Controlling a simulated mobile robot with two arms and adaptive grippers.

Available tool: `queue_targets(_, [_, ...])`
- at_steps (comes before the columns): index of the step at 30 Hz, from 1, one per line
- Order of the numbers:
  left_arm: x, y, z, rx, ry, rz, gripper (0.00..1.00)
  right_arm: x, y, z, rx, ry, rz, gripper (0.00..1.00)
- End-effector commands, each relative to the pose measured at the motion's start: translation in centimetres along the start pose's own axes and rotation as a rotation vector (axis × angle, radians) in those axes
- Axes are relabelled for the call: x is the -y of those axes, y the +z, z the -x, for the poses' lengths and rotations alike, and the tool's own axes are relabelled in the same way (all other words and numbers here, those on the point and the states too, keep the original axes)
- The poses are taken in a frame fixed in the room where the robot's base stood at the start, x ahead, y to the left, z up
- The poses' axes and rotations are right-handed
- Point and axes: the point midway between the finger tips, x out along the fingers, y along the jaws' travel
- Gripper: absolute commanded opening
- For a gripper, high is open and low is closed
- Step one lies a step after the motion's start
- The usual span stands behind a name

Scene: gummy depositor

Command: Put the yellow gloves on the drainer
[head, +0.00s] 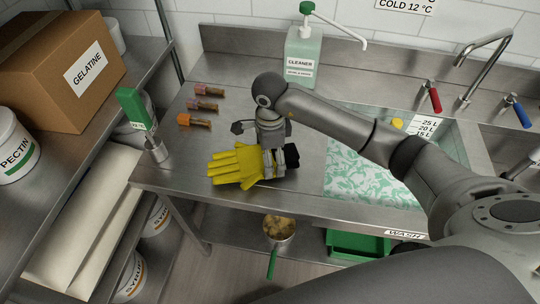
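The yellow gloves (232,168) lie on the steel counter left of the sink, fingers pointing left. My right gripper (270,163) points down at their cuff end and overlaps it in the head view. The fingertips are partly hidden, so I cannot tell whether they grip the gloves. The arm comes in from the right, across the sink. My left gripper is not in view. I cannot clearly identify a drainer.
The sink (456,150) holds a mint-and-white patterned surface (370,178). A cleaner bottle (301,58) stands behind. A gelatine box (65,65) sits on the left shelf.

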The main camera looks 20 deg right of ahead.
Motion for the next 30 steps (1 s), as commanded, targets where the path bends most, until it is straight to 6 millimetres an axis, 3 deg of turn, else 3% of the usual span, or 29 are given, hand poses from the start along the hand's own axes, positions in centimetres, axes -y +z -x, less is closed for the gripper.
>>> queue_targets(3, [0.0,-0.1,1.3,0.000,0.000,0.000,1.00,-0.1,0.0,-1.1,0.001,0.004,-0.001,0.46])
queue_targets(16, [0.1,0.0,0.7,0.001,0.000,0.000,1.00,0.0,0.0,-2.1,0.001,-0.001,0.000,0.46])
queue_targets(17, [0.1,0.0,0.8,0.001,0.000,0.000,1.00,0.0,0.0,-2.0,0.000,-0.001,0.000,0.91])
queue_targets(18, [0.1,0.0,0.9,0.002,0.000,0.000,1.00,0.0,0.0,-2.0,0.001,-0.001,0.000,0.96])
queue_targets(19, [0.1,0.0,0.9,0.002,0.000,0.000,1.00,0.0,0.0,-2.0,0.001,-0.001,0.000,1.00])
queue_targets(30, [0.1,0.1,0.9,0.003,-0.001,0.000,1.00,0.0,0.0,-1.9,0.001,0.000,0.000,1.00])
